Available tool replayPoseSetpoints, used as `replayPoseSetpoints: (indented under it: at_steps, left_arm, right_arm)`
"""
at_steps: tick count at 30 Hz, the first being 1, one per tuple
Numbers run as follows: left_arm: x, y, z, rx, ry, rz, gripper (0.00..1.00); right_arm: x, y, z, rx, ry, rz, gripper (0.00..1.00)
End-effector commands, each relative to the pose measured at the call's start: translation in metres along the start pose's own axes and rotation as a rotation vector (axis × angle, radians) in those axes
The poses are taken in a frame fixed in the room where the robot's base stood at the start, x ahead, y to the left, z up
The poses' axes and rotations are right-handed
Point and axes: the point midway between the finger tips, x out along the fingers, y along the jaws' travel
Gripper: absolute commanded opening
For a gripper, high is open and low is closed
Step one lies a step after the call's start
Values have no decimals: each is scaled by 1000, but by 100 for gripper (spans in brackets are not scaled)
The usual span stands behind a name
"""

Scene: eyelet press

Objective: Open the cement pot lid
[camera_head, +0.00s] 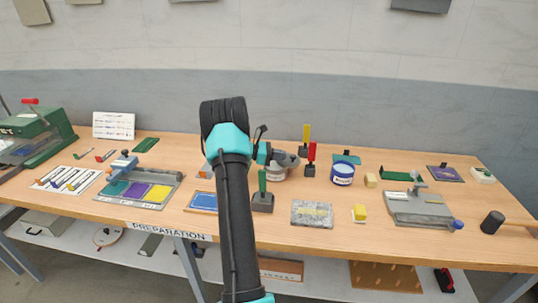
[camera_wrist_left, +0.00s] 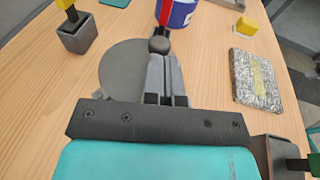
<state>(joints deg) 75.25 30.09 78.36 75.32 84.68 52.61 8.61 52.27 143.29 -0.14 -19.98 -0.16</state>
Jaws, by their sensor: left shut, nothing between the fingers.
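A pot with a flat grey round lid (camera_wrist_left: 122,68) stands in the middle of the bench; in the head view its pale body (camera_head: 276,175) shows partly below my gripper. My left gripper (camera_head: 293,160) is over this pot, its fingers shut and empty. In the wrist view the fingers (camera_wrist_left: 165,62) cover the lid's right part. A dark round knob (camera_wrist_left: 159,44) shows right at the fingertips, by the lid's edge; I cannot tell whether they touch. The lid looks flat and closed. My right gripper is not in view.
A blue and white tin (camera_head: 343,175) stands right of the pot, with a red-handled tool (camera_head: 311,155) between them. A green-handled tool in a grey holder (camera_head: 263,202) and a speckled stone slab (camera_head: 312,214) are in front. Bare wood lies between them.

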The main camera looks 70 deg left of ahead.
Motion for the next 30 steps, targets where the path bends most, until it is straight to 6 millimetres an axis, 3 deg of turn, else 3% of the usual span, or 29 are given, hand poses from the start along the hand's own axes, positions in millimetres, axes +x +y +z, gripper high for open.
replayPoseSetpoints:
  at_steps: [6,30]
  left_arm:
    - [15,0,0,0,0,-1,0]
    - [19,1,0,-10,0,57,0]
  right_arm:
    - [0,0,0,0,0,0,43]
    - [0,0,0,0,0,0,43]
